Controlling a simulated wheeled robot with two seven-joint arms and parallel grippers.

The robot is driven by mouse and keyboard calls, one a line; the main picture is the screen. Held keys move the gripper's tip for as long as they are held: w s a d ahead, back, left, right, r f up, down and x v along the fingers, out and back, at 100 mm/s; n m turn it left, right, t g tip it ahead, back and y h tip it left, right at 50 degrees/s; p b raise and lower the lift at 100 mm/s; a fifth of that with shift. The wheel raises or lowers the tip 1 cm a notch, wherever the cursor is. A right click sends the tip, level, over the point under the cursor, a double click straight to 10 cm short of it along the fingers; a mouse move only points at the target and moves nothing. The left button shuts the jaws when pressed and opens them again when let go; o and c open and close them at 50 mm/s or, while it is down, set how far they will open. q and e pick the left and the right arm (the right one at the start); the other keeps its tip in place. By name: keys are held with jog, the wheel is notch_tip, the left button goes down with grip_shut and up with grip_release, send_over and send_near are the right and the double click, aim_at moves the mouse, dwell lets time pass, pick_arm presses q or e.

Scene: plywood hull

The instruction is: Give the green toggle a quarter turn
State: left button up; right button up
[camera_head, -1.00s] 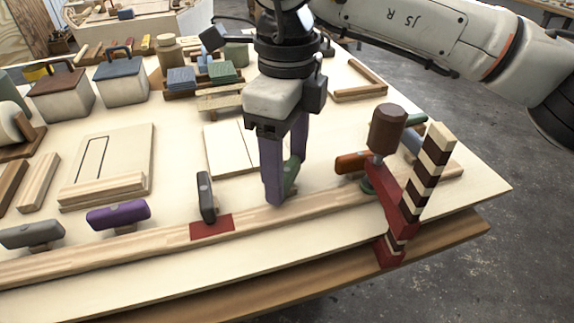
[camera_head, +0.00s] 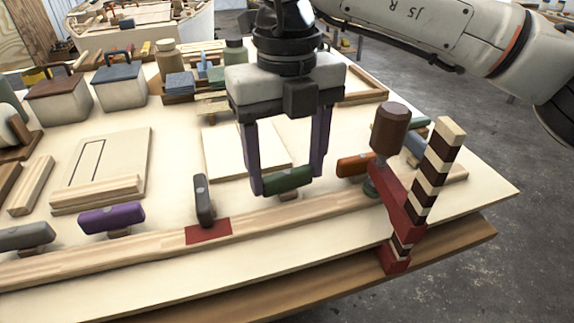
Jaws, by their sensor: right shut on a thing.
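The green toggle (camera_head: 288,180) is on the wooden rail near the front of the plywood table, with its long side running left to right, slightly tilted. My right gripper (camera_head: 286,178) comes down from above, with one purple finger at each end of the toggle. It is shut on the toggle, which sits between the fingertips. My left gripper is not in view.
On the same rail are a dark grey toggle (camera_head: 204,200) above a red patch, a purple toggle (camera_head: 111,218) and an orange toggle (camera_head: 354,165). A red bracket with a brown knob (camera_head: 389,129) and a striped post (camera_head: 436,165) stand close on the right.

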aim_at(287, 172)
jog(key=shift+r+m, duration=0.1)
jog(key=shift+m, duration=0.2)
jog(key=o, duration=1.1)
jog(key=shift+c, duration=0.2)
notch_tip(287, 172, up, 10)
jog(key=p, duration=0.1)
jog(key=shift+r, duration=0.15)
